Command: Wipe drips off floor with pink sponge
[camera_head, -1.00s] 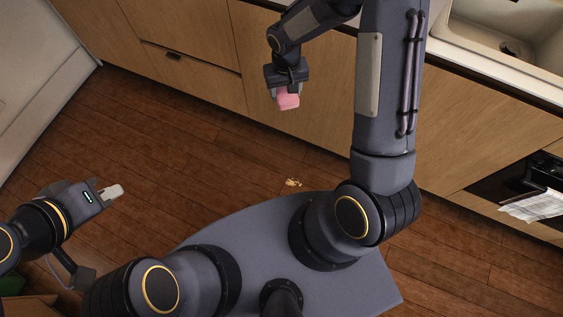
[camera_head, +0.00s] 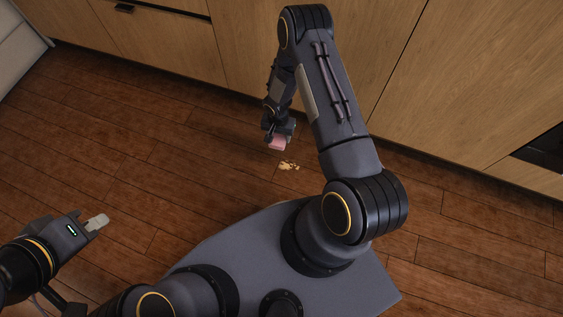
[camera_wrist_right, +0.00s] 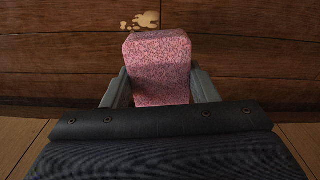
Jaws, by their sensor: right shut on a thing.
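The pink sponge (camera_head: 277,143) is held in my right gripper (camera_head: 278,138), which is shut on it. In the right wrist view the speckled sponge (camera_wrist_right: 159,68) sits upright between the two fingers. The drips (camera_head: 289,165) are a small pale tan patch on the wooden floor, just below and right of the sponge in the head view. They also show in the right wrist view (camera_wrist_right: 146,20), beyond the sponge's top edge. Whether the sponge touches the floor I cannot tell. My left gripper (camera_head: 97,222) is over the floor at left, with no object visible; its finger gap is not clear.
Wooden cabinets (camera_head: 310,60) line the back, with a dark oven front (camera_head: 545,150) at far right. A pale appliance or panel (camera_head: 20,45) stands at far left.

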